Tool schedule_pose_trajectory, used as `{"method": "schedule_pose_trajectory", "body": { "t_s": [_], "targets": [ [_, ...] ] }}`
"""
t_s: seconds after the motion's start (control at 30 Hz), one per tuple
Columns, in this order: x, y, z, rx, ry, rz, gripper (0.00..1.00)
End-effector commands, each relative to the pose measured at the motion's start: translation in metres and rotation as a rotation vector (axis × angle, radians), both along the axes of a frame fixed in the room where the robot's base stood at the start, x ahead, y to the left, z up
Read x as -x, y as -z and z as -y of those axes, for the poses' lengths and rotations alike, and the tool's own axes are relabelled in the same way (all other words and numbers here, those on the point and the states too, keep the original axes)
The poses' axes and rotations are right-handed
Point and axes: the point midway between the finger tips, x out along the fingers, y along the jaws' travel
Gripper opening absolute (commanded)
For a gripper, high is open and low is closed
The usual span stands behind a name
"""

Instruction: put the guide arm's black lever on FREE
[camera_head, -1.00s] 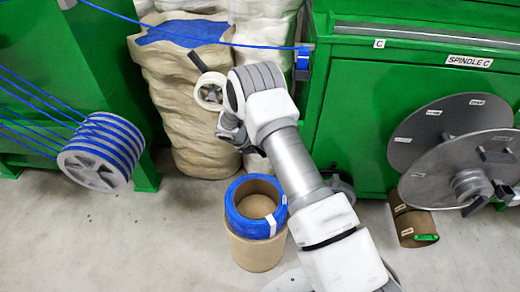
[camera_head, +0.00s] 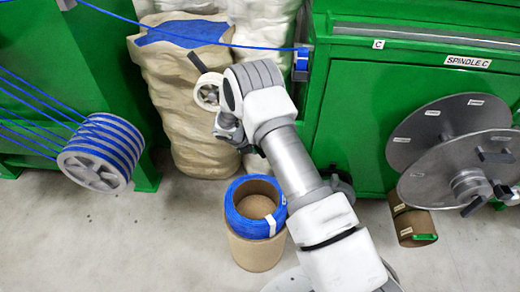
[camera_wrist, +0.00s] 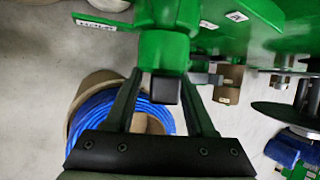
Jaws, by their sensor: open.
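In the wrist view, a green fitting (camera_wrist: 163,50) hangs at the top centre. The dark end of the black lever (camera_wrist: 165,92) points at the camera between the fingers of my gripper (camera_wrist: 160,80). The gripper is open, one finger on each side of the lever; I cannot tell whether either touches it. A longer white label (camera_wrist: 95,22) is left of the fitting and a short one (camera_wrist: 208,25) right of it; I cannot read them surely. In the head view, my gripper (camera_head: 228,130) is partly hidden by my wrist, and the lever is hidden.
A white guide wheel (camera_head: 209,92) with a dark rod (camera_head: 197,61) stands beside my wrist. A blue cable coil (camera_head: 238,222) sits on a cardboard drum (camera_head: 257,252) below. Sacks (camera_head: 185,110) stand behind, grey discs (camera_head: 455,170) at right. Bare floor lies at lower left.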

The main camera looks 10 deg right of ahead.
Motion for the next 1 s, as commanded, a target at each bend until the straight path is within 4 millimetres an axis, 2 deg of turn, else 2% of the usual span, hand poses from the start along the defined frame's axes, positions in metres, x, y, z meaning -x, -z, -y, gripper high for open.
{"method": "schedule_pose_trajectory", "body": {
  "t_s": [0.03,0.17,0.4,0.6,0.8,1.0],
  "targets": [
    [0.002,-0.012,-0.006,-0.001,-0.003,0.002,0.55],
    [0.010,-0.038,-0.020,0.000,-0.002,0.003,0.55],
    [0.043,-0.034,-0.071,0.001,-0.005,-0.001,0.55],
    [0.063,-0.033,-0.104,0.001,-0.003,-0.001,0.55],
    [0.072,-0.032,-0.119,0.000,-0.001,0.000,0.55],
    [0.074,-0.032,-0.121,0.001,0.000,0.001,0.55]
  ]
}}
